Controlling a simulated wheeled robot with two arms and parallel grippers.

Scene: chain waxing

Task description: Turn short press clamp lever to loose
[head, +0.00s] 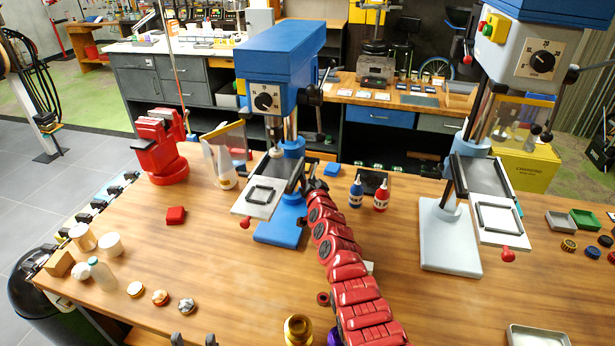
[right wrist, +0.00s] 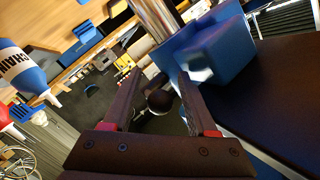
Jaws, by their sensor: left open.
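The blue press (head: 282,55) stands left of centre, its tilted grey table (head: 280,175) on a column above a blue base (head: 282,228). My right gripper (head: 314,182) is at the right side of this table, partly hidden by my red arm. In the right wrist view, a dark round knob (right wrist: 160,100), apparently the clamp lever's end, sits between the open fingers of my right gripper (right wrist: 160,76); I cannot tell whether they touch it. The lever is not clear in the head view. My left gripper (head: 194,339) is open and empty at the bottom edge.
A grey press (head: 447,235) stands to the right. A red vise (head: 160,150) is at left.

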